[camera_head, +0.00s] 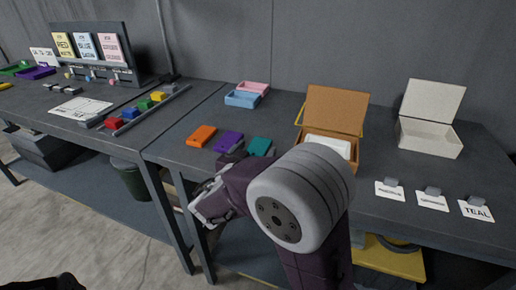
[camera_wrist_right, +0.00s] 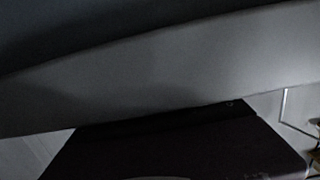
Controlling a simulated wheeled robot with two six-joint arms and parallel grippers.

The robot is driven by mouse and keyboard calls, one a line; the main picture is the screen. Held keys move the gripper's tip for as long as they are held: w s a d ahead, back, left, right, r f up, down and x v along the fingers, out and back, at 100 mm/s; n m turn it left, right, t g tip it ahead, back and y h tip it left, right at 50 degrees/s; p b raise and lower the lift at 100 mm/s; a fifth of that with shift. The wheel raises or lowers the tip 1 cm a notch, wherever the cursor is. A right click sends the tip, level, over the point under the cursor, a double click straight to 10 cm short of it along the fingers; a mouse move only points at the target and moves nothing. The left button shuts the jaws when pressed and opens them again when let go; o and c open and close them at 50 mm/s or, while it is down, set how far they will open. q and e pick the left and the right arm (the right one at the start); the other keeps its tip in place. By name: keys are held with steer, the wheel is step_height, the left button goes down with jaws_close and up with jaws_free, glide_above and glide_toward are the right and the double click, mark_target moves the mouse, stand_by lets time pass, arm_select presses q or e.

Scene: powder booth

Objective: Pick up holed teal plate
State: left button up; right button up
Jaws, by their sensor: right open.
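A teal plate (camera_head: 260,146) lies on the right-hand table, right of a purple plate (camera_head: 228,141) and an orange plate (camera_head: 202,136). It is too small to tell whether it has holes, and my right arm stands close in front of it. My right gripper (camera_head: 207,207) is open and empty, in front of the table's front edge, lower and to the left of the teal plate. The right wrist view shows only broad grey and dark surfaces close up, with no plate. My left gripper is not recognisable in view.
A brown open box (camera_head: 333,110) and a white open box (camera_head: 431,137) stand behind and right. Blue and pink trays (camera_head: 243,98) sit at the back. Label cards, one reading TEAL (camera_head: 477,211), lie at the right. The left table holds coloured blocks (camera_head: 130,112).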

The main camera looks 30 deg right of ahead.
mark_target(257, 149)
steer(key=shift+w+d+f, duration=0.1)
steer(key=shift+w+d, duration=0.25)
steer(key=shift+d, duration=0.1)
steer(key=c, duration=1.7)
steer(key=shift+o, duration=0.2)
step_height(257, 149, up, 10)
steer(key=shift+p, duration=1.05)
steer(key=shift+s, duration=0.1)
